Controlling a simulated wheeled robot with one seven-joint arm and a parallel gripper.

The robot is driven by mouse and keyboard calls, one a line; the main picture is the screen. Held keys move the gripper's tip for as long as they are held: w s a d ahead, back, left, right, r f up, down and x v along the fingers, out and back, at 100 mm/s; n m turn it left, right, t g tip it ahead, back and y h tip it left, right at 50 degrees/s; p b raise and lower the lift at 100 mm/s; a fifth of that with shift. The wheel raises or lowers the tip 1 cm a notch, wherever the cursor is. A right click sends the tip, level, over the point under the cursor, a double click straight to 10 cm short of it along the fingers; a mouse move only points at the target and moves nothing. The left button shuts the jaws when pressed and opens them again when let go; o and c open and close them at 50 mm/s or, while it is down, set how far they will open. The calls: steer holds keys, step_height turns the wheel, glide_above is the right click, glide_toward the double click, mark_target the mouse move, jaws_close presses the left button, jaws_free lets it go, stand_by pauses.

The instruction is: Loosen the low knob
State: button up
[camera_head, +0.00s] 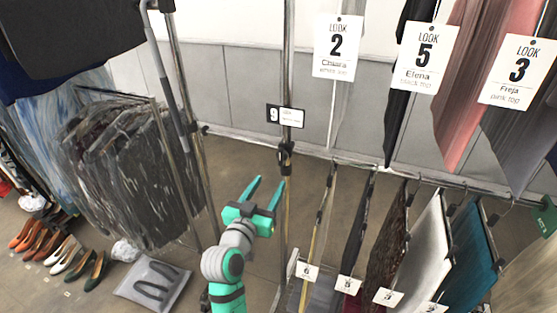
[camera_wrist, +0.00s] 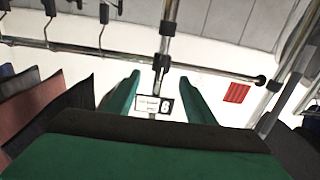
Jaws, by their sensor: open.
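The upright rack post (camera_head: 286,60) stands in the middle of the head view, with a black clamp fitting (camera_head: 285,155) below a tag marked 9. The wrist view appears upside down and shows the post with two dark fittings, one at the rail (camera_wrist: 161,62) and another farther up the picture (camera_wrist: 167,28). I cannot tell which fitting is the low knob. My gripper (camera_head: 265,192) is open and empty, left of and below the clamp fitting in the head view. In the wrist view its green fingers (camera_wrist: 158,88) flank the post's line of sight, apparently short of it.
Tagged garments (camera_head: 405,250) hang on a low rail at right, and others (camera_head: 470,80) above. A dark clothes rack (camera_head: 125,165) stands left. Shoes (camera_head: 65,255) and a grey cushion-like item (camera_head: 152,285) lie on the floor. Floor left of my arm is partly clear.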

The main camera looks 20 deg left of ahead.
mark_target(280, 158)
steer(key=w, duration=0.3)
steer(key=w+r, duration=0.1)
steer(key=w, duration=0.3)
steer(key=w+r, duration=0.1)
steer(key=w, duration=0.3)
steer(key=shift+w+a, duration=0.15)
steer(key=shift+a, duration=0.15)
steer(key=shift+c, duration=0.4)
steer(key=shift+f, duration=0.1)
steer(key=c, duration=0.9)
